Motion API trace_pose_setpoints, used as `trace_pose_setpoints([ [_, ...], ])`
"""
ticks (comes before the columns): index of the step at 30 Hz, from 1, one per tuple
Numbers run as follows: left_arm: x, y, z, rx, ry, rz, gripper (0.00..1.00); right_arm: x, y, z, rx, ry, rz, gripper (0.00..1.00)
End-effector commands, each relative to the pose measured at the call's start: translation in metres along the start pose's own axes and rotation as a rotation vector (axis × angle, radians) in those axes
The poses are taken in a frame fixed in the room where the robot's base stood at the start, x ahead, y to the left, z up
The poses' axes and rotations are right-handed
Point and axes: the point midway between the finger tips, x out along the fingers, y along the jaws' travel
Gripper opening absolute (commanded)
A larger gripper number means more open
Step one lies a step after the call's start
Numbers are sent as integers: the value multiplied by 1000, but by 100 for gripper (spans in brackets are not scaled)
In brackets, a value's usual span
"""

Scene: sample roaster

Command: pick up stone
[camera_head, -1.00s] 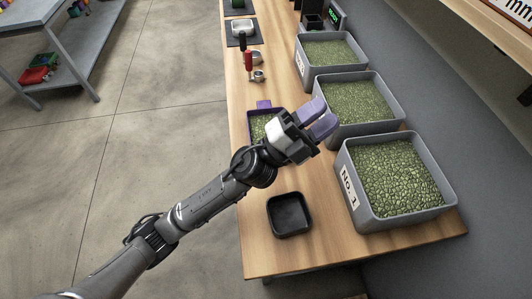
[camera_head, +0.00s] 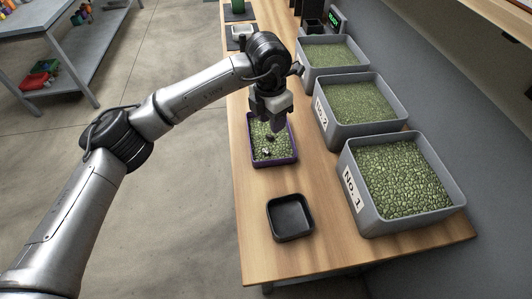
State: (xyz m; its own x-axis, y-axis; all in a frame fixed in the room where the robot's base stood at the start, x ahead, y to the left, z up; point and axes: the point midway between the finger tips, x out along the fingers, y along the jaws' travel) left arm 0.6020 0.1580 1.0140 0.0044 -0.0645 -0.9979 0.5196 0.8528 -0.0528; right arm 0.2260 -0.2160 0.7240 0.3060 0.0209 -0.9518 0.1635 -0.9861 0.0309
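A purple tray (camera_head: 295,158) holds green beans on the wooden table. A few small dark bits, which look like stones (camera_head: 270,139), show among the beans, and another dark and pale bit (camera_head: 266,152) lies nearer the front. My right gripper is not in view.
A black empty tray (camera_head: 290,235) sits in front of the purple tray. Grey bins of green beans, No. 1 (camera_head: 352,200) and No. 2 (camera_head: 322,125), and another bin (camera_head: 305,72) line the right side. Bare wood surrounds the black tray.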

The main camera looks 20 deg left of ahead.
Motion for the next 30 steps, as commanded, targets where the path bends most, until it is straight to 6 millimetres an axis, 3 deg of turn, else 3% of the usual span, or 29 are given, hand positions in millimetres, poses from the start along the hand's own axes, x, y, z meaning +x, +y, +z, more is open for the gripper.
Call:
trace_pose_setpoints([
  [5, 7, 14, -6, -28, 39, 56, 38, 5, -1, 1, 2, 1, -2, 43],
  [16, 66, 17, -8, -27, 39, 54, 38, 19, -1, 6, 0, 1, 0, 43],
  [30, 92, 19, -9, -27, 38, 53, 38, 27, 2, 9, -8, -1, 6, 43],
])
